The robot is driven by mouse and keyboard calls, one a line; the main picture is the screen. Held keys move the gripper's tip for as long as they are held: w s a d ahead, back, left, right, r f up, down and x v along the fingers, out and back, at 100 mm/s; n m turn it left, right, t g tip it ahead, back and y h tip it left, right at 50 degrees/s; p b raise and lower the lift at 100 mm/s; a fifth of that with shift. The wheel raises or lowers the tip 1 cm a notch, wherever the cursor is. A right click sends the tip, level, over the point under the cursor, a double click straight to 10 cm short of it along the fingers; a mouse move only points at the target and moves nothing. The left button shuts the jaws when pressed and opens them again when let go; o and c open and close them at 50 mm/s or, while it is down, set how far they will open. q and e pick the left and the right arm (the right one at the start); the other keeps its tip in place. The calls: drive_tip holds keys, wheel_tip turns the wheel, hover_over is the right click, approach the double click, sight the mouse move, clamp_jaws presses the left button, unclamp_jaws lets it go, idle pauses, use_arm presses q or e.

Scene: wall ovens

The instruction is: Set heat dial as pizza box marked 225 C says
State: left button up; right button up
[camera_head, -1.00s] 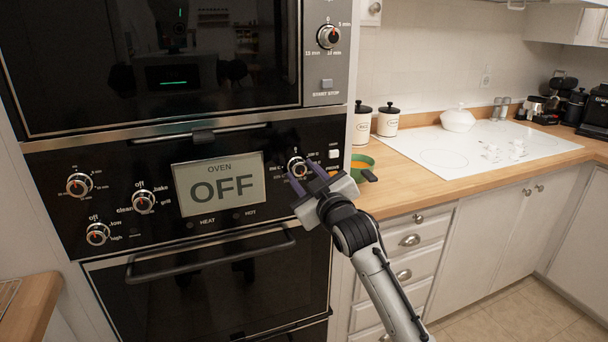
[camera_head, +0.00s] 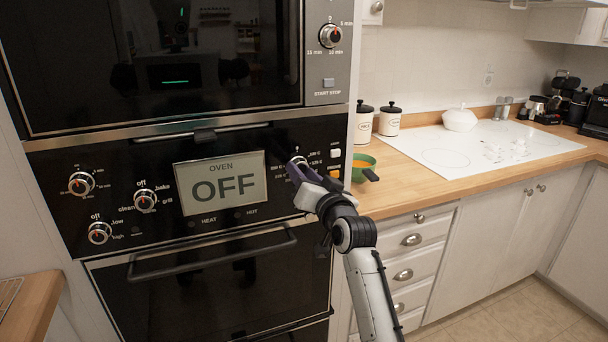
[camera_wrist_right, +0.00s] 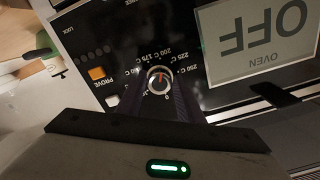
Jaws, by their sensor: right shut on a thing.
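The heat dial (camera_wrist_right: 158,79) is a round knob with a red mark, ringed by temperature labels including 175 C, 200 C, 225 C and 250 C. These labels appear upside down in the right wrist view. In the head view the dial is mostly hidden by my right gripper (camera_head: 301,168). The right gripper's two dark purple fingers stand on either side of the dial, shut on it. The oven display (camera_head: 221,183) reads OFF. I see no pizza box in either view, and my left gripper is not in view.
Three other knobs, one of them the clean/bake/grill knob (camera_head: 145,201), sit left of the display. An orange PROVE button (camera_wrist_right: 97,73) is beside the heat dial. A green bowl (camera_head: 363,166) stands on the wooden counter (camera_head: 405,193) to the right. The oven handle (camera_head: 215,255) juts out below.

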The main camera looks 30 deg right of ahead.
drive_tip(key=m, duration=0.5)
drive_tip(key=shift+a, duration=0.1)
drive_tip(key=shift+m, duration=0.3)
idle(0.4)
drive_tip(key=o, duration=1)
